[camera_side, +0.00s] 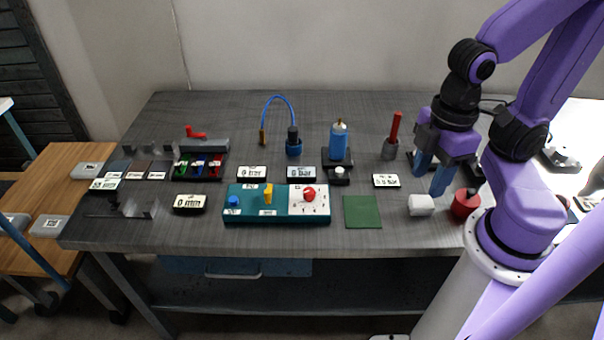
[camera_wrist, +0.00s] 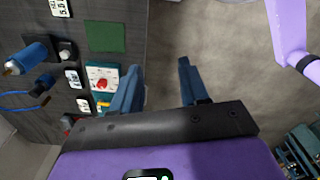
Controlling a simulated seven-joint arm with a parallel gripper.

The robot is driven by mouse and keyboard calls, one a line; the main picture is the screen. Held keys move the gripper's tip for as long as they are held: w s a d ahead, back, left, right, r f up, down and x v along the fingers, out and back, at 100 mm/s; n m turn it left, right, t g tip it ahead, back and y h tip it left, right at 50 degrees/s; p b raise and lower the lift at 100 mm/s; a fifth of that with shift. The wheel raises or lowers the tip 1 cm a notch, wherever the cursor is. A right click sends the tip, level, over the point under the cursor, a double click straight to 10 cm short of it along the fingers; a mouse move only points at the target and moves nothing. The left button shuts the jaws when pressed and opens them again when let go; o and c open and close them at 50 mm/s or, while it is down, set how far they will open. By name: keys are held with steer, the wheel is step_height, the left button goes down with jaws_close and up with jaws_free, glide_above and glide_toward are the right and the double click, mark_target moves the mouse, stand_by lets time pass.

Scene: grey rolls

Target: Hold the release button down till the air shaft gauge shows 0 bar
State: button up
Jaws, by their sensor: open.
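Two small white displays stand at mid-table in the side view, one left (camera_side: 251,173) and one right (camera_side: 301,173). Both seem to read in bar; their digits are too small to be sure, and which is the air shaft gauge is unclear. A black box with a pale round button (camera_side: 339,174) sits in front of a blue canister; it also shows in the wrist view (camera_wrist: 66,48). A blue button (camera_side: 233,201) is on the teal panel. Neither button's label is legible. My gripper (camera_side: 429,180) is open and empty above the table's right part, apart from both buttons.
The teal panel (camera_side: 268,216) carries a yellow lever and red knob. A green mat (camera_side: 362,212), white block (camera_side: 421,205) and red container (camera_side: 465,203) lie along the front right. The blue canister (camera_side: 339,141) and red-handled tool (camera_side: 394,132) stand upright behind.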

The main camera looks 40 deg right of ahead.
jaws_close()
stand_by(1.4)
